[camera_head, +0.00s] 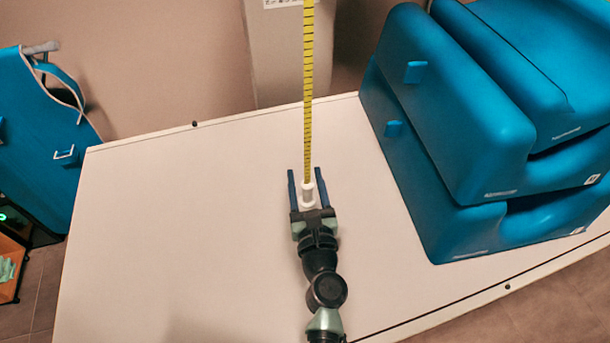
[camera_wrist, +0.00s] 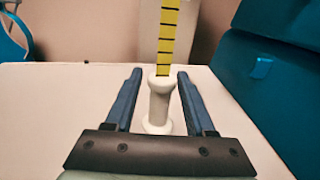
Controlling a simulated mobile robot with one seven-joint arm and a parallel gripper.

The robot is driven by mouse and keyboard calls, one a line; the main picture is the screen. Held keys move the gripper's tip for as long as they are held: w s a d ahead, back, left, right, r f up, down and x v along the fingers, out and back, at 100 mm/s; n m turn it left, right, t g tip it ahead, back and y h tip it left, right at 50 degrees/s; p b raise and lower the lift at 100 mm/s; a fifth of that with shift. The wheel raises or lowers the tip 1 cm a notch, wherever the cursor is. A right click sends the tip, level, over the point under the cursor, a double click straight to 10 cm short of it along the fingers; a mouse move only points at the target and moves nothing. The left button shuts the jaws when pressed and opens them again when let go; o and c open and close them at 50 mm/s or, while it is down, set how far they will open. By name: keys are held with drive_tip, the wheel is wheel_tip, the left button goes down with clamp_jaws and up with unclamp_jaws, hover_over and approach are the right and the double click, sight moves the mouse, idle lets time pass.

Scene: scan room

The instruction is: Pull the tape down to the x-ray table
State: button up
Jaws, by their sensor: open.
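A yellow tape (camera_head: 308,90) with black marks hangs straight down from above the head view. It ends in a white spool-shaped handle (camera_head: 308,194), and both also show in the wrist view, the tape (camera_wrist: 167,40) above the handle (camera_wrist: 158,105). My gripper (camera_head: 306,174) is open, its two blue fingers on either side of the handle. In the wrist view a gap shows between the handle and each finger. The white x-ray table (camera_head: 180,220) lies below; the height of the handle over it is hard to tell.
Large blue cushions (camera_head: 450,110) are stacked on the right of the table. A grey column (camera_head: 277,60) stands behind the table's far edge. A blue apron (camera_head: 35,130) hangs at the far left. The left part of the tabletop is clear.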

drive_tip(key=shift+w, duration=0.35)
drive_tip(key=shift+c, duration=0.3)
clamp_jaws()
idle(1.0)
